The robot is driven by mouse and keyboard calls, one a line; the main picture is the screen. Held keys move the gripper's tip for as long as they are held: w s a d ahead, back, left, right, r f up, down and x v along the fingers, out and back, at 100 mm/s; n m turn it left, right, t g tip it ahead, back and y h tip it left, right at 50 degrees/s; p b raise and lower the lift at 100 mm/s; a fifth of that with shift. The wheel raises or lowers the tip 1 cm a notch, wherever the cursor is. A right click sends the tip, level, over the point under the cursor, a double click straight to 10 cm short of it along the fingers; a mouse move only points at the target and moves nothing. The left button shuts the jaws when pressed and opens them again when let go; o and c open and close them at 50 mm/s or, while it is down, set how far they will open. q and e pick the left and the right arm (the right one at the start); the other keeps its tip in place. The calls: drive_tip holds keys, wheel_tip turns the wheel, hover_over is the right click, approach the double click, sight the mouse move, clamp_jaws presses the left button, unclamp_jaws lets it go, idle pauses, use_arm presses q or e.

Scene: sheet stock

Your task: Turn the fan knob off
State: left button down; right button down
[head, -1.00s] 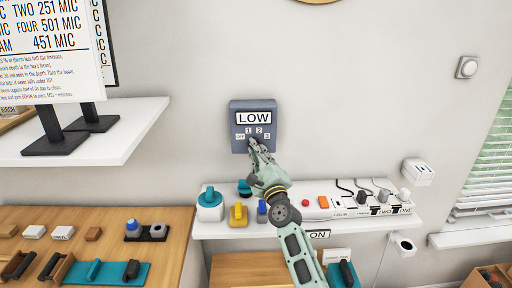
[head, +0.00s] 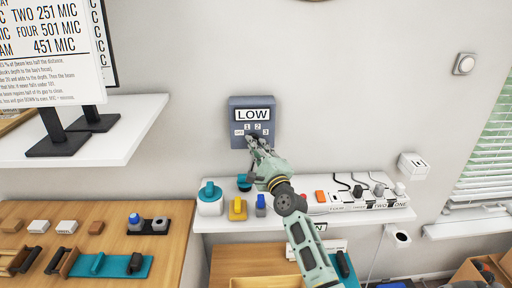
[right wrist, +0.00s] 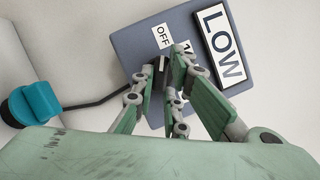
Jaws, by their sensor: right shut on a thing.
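The fan control (head: 240,103) is a blue-grey wall box with a LOW sign on top and OFF, 1, 2 and 3 labels below. It also shows in the right wrist view (right wrist: 150,45), tilted. My right gripper (head: 253,142) is at the lower middle of the box. In the right wrist view my right gripper (right wrist: 160,92) has its fingers closed around the small dark fan knob (right wrist: 158,72), below the OFF and 1 labels. The fingers hide much of the knob, so its exact pointing is unclear. My left gripper is not in view.
Below the box, a white shelf (head: 222,222) holds a teal-topped white canister (head: 209,201), a yellow block (head: 238,210) and a power strip (head: 365,205). A white shelf with signs (head: 120,140) is at left.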

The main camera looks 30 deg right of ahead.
drive_tip(key=c, duration=1.8)
unclamp_jaws()
drive_tip(key=shift+o, duration=0.2)
drive_tip(key=v, duration=1.2)
